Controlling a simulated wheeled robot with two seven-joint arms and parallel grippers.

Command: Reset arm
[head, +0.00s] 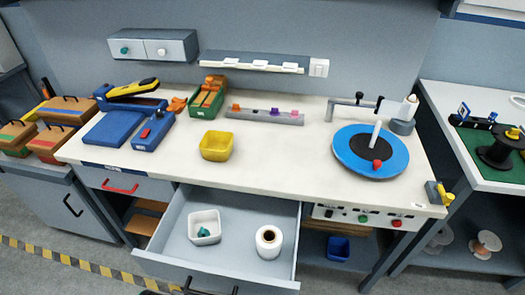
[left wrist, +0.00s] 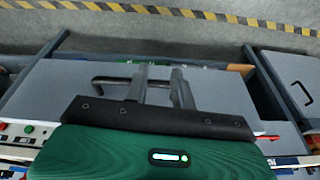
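My left gripper (left wrist: 160,72) shows in the left wrist view with its two grey fingers apart and nothing seen between them but part of a dark bar handle (left wrist: 108,80). The handle is on a grey drawer front, and the fingers overlap it; I cannot tell whether they touch it. In the head view the grey drawer (head: 238,222) is pulled out. It holds a white bin (head: 205,217) with a teal piece in it and a white roll (head: 268,243) standing upright. My right gripper is in neither view.
The white bench top (head: 290,150) carries a yellow bin (head: 215,146), blue boxes (head: 110,128), a green tray (head: 207,100), a grey rack (head: 264,117) and a blue turntable (head: 352,155). A closed drawer with a red handle (head: 120,188) sits left of the open one.

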